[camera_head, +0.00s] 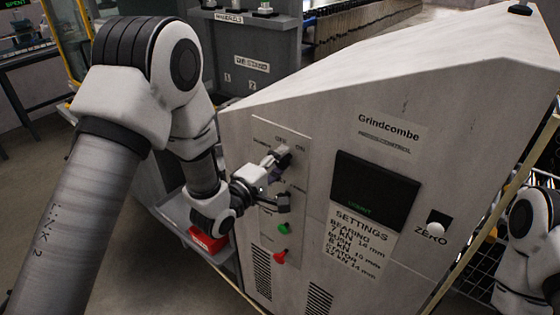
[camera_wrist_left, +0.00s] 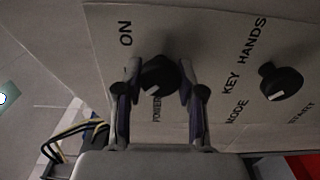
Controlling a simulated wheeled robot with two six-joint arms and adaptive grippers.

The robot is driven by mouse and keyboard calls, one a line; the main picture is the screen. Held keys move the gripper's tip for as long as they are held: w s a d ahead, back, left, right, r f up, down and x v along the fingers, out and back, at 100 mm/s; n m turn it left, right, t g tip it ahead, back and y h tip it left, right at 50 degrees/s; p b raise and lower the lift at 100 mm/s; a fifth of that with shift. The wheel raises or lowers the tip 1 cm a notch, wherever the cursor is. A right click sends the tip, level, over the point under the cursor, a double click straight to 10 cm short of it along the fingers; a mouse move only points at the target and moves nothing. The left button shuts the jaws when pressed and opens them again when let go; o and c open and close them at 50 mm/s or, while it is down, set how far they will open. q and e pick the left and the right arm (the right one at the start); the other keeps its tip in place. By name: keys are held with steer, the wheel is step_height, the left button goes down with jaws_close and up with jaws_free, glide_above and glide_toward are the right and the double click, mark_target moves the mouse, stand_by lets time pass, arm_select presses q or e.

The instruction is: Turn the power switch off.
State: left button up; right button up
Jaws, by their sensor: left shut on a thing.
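The power switch is a round black knob (camera_wrist_left: 158,76) on the light panel of the grey machine. In the left wrist view the word POWER is beside it and ON is printed to its upper left. My left gripper (camera_head: 279,164) is at this knob in the head view, below the OFF and ON labels. In the left wrist view its two fingers (camera_wrist_left: 160,88) stand on either side of the knob, shut on it. The knob's exact pointer direction is hard to tell. My right gripper is out of view; part of my right arm shows at the right edge.
A second black knob (camera_wrist_left: 281,82) is beside the power switch, labelled MODE. A green button (camera_head: 284,228) and a red one (camera_head: 281,256) are lower on the panel. A dark screen (camera_head: 374,190) and a ZERO button (camera_head: 436,229) are to the right. A red box (camera_head: 208,242) is below my arm.

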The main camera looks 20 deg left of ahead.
arm_select(q)
steer(key=shift+w+r, duration=0.1)
steer(key=shift+r, duration=0.05)
steer(key=o, duration=0.9)
steer(key=shift+o, duration=1.2)
steer(key=v, duration=0.7)
steer(key=shift+s, duration=0.2)
steer(key=shift+a, duration=0.1)
